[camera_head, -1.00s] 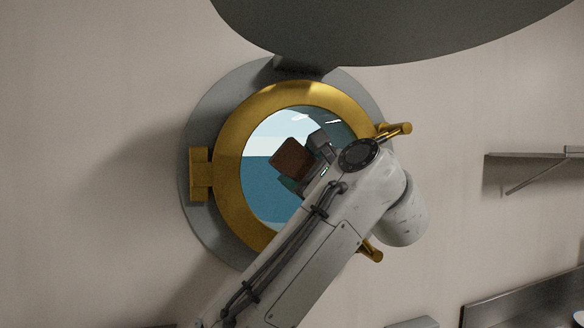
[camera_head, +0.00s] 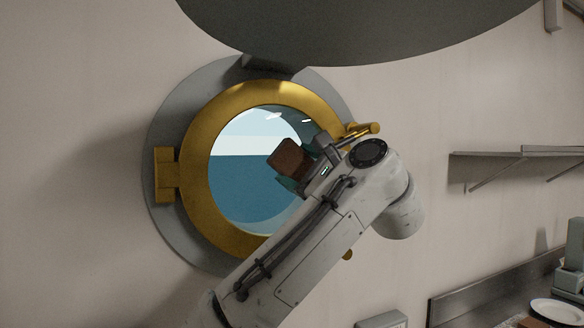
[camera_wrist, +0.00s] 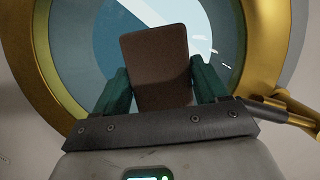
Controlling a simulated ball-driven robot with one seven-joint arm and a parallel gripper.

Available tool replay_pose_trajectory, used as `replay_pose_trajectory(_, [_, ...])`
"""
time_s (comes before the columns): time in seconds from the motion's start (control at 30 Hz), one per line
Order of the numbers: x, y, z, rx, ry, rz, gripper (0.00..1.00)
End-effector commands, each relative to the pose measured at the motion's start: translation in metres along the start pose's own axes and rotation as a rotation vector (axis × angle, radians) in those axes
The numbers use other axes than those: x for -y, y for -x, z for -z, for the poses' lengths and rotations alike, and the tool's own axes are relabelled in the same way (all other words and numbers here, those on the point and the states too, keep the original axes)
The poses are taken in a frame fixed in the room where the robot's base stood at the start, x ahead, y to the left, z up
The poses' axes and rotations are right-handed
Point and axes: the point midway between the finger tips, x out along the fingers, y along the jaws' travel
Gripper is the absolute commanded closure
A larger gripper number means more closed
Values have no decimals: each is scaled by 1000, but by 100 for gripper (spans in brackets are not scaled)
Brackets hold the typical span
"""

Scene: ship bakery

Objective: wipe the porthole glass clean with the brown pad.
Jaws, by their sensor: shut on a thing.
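The porthole glass (camera_head: 235,190) is round, showing pale sky over blue water, inside a brass ring (camera_head: 196,190). White marks show near its upper right. My gripper (camera_head: 292,168) is shut on the brown pad (camera_head: 289,157) in front of the right part of the glass. In the wrist view the brown pad (camera_wrist: 155,68) stands upright between the two green fingers of my gripper (camera_wrist: 158,88), with the glass (camera_wrist: 95,40) behind it. I cannot tell whether the pad touches the glass. My arm hides the lower right of the ring.
A brass hinge (camera_head: 166,174) is at the ring's left and a brass handle (camera_head: 362,131) at its right. A wall shelf (camera_head: 500,156) is at right. A counter at lower right holds a white plate (camera_head: 556,310). A dark grey rounded shape hangs over the top.

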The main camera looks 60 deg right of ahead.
Motion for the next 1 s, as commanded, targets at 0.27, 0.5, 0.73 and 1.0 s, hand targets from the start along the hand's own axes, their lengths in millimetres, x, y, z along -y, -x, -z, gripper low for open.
replay_pose_trajectory(0.27, [15,6,16,-1,0,0,52])
replay_pose_trajectory(0.5, [18,6,18,-1,0,4,52])
replay_pose_trajectory(0.73, [9,3,9,1,0,3,52])
replay_pose_trajectory(1.0, [-6,-1,-8,2,1,0,52])
